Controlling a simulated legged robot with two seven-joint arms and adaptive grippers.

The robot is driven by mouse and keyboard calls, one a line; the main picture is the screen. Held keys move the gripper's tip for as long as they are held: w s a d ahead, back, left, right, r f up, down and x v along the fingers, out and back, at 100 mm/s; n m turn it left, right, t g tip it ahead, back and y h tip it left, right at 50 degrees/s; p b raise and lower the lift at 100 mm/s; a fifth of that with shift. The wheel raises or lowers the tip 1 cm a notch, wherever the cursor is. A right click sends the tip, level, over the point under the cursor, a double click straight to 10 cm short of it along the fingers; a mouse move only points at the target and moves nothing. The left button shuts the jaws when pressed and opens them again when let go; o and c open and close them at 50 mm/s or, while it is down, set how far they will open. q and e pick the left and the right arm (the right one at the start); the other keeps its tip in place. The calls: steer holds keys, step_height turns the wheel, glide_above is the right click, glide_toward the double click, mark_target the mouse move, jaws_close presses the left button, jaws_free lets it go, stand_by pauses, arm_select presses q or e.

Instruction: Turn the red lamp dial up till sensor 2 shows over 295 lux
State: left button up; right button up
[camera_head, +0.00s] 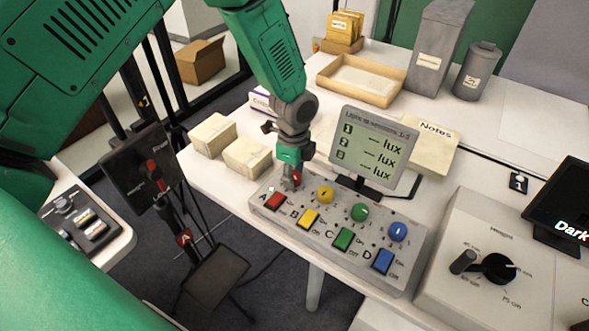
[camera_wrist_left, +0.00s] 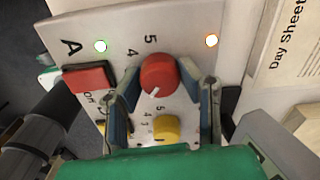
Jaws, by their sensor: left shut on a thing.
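The red lamp dial (camera_head: 297,177) is at the left end of the control box (camera_head: 330,222), above the red switch (camera_head: 275,202) marked A. In the left wrist view the red dial (camera_wrist_left: 159,74) has a white pointer mark and stands between the fingers of my left gripper (camera_wrist_left: 163,98). My left gripper (camera_head: 291,180) reaches down from above and is shut on the dial; its fingers partly hide it in the head view. The display (camera_head: 366,148) lists sensors 1, 2 and 3, each showing a dash before "lux". My right gripper is out of view.
Yellow (camera_head: 325,194), green (camera_head: 360,212) and blue (camera_head: 398,231) dials follow to the right, each with a switch below. Two pale boxes (camera_head: 247,158) stand left of the gripper. A height control box (camera_head: 490,262) is at right. A green light (camera_wrist_left: 100,46) and an orange light (camera_wrist_left: 211,40) glow.

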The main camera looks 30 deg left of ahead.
mark_target(294, 174)
arm_select(q)
steer(key=shift+w+m+p, duration=0.1)
steer(key=shift+m+p, duration=0.45)
steer(key=shift+m, duration=0.45)
steer(key=o, duration=1.1)
steer(key=shift+o, duration=0.2)
steer(key=shift+r, duration=0.4)
step_height(294, 174, up, 11)
